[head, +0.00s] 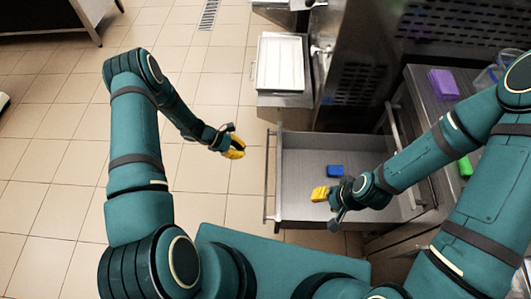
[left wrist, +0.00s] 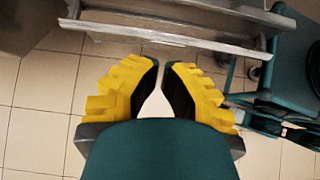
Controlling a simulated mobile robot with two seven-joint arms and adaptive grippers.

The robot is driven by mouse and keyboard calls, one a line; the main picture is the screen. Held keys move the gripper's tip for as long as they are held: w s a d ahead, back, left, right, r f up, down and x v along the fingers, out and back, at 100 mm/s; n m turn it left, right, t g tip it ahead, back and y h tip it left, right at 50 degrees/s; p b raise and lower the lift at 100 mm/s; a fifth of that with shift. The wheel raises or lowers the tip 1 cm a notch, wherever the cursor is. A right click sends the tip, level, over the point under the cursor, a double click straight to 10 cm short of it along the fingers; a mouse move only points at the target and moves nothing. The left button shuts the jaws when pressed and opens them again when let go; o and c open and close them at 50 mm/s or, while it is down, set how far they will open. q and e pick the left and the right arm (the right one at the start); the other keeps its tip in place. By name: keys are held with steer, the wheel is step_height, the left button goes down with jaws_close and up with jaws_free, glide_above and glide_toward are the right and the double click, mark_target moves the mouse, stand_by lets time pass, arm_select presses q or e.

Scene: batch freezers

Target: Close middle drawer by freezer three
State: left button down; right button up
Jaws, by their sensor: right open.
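The drawer (head: 305,150) is pulled out toward the left of the head view, beneath a machine body. Its long bar handle (head: 268,178) runs along its outer edge. The bar also shows across the top of the left wrist view (left wrist: 170,37). My left gripper (head: 237,150) has yellow fingers and is just outside the handle, apart from it. In the left wrist view its fingertips (left wrist: 161,66) are drawn together with a narrow empty gap. My right gripper (head: 320,194) is over the drawer's interior, open. A blue block (head: 335,171) lies in the drawer near it.
A white tray (head: 281,62) sits on a metal surface behind the drawer. The tiled floor (head: 205,60) left of the drawer is clear.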

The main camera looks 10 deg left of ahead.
arm_select(q)
steer(key=b, duration=0.1)
glide_toward(267, 164)
steer(key=s+x, duration=0.1)
steer(key=x, duration=0.4)
steer(key=d, duration=0.1)
steer(key=w+d, duration=0.2)
steer(key=shift+d+b, duration=0.25)
steer(key=shift+b, duration=0.05)
steer(key=shift+w+d, duration=0.1)
steer(key=shift+d, duration=0.5)
steer(key=shift+d, duration=0.15)
